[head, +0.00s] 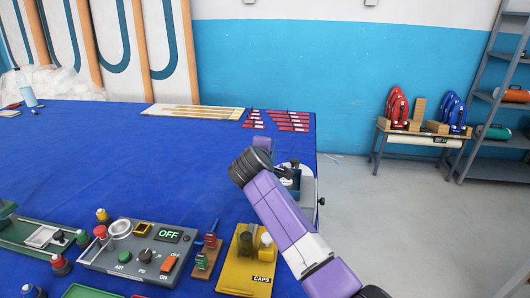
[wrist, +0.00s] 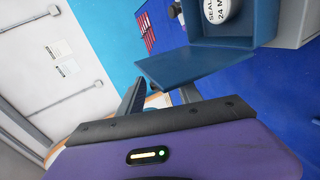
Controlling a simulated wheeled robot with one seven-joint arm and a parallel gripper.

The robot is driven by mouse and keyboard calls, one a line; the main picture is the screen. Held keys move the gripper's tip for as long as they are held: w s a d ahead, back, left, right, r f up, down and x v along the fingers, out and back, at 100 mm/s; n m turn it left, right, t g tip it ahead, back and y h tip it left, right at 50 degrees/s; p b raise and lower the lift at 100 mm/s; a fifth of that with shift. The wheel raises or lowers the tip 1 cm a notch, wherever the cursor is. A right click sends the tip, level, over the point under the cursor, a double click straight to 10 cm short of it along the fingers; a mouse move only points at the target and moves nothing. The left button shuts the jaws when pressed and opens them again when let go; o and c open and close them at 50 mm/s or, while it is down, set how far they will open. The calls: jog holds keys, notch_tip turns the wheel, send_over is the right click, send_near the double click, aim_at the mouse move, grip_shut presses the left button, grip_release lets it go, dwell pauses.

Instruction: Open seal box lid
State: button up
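The seal box (wrist: 252,22) is a blue box at the top right of the wrist view. A white round piece (wrist: 216,10) with printed letters beginning "SEAL" shows inside it. Its blue lid (wrist: 190,62) stands swung out from the box, so the inside is exposed. In the head view the box (head: 291,179) is on the right side of the table, partly hidden by my arm. My gripper (wrist: 162,88) has its two dark fingers apart, close to the lid's outer edge. I cannot tell whether a finger touches the lid. The fingers are hidden in the head view.
The blue table (head: 110,160) holds a grey control panel (head: 135,255) reading "OFF", a yellow CAPS holder (head: 247,275) and a small red-handled rack (head: 206,258) in front. Red strips (head: 290,122) lie behind the box. Open floor is right of the table.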

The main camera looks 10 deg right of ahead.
jog(key=b+v, duration=0.1)
jog(key=v, duration=0.6)
jog(key=shift+s+r, duration=0.15)
jog(key=shift+s, duration=0.2)
jog(key=shift+a, duration=0.1)
